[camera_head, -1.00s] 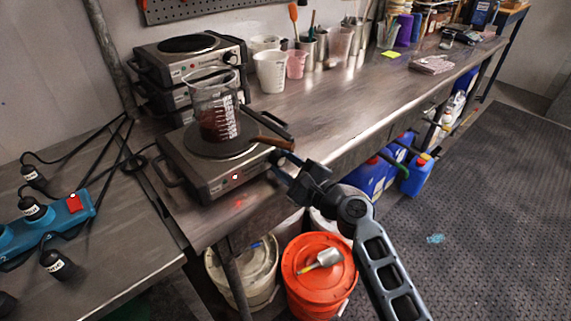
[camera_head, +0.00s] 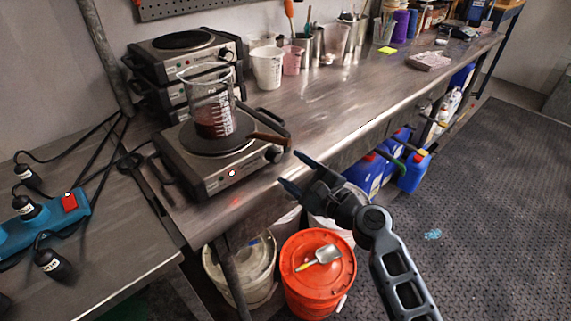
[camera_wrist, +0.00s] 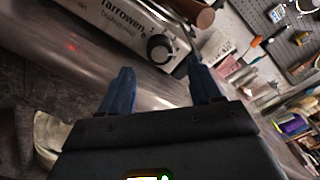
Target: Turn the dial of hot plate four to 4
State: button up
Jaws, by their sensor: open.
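A hot plate (camera_head: 190,170) stands near the front edge of the bench, with a lit lamp on its front panel. Its black dial (camera_head: 273,154) is at the panel's right end. The dial also shows in the wrist view (camera_wrist: 160,48), with a pale mark on its face; I cannot read the numbers around it. My gripper (camera_head: 289,170) is open and empty, just in front of the dial and apart from it. In the wrist view the dial lies beyond and between my fingertips (camera_wrist: 162,73). I cannot make out which number this plate bears.
A glass beaker (camera_head: 212,122) with dark red liquid stands on the plate. A brown handle (camera_head: 268,138) juts out above the dial. More hot plates (camera_head: 183,62) are stacked behind. An orange bucket (camera_head: 318,285) stands below. The floor to the right is clear.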

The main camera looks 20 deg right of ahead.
jog(key=shift+v, duration=1.65)
jog(key=shift+f, duration=0.1)
jog(key=s+f+n+g+h, duration=0.1)
jog(key=s+f+n+h, duration=0.15)
jog(key=s, duration=0.55)
jog(key=s+f+n+g+h, duration=0.1)
jog(key=s+f+n, duration=0.25)
jog(key=s, duration=0.45)
jog(key=s+f+n+g+h, duration=0.15)
jog(key=s+n, duration=0.25)
jog(key=s, duration=0.4)
jog(key=s+a+r+n, duration=0.1)
jog(key=s+r+n, duration=0.5)
jog(key=s, duration=0.3)
jog(key=s+a+r+n+t, duration=0.1)
jog(key=s+r+n, duration=0.6)
jog(key=s, duration=0.2)
jog(key=shift+s+a+h, duration=0.2)
jog(key=shift+a+h, duration=0.1)
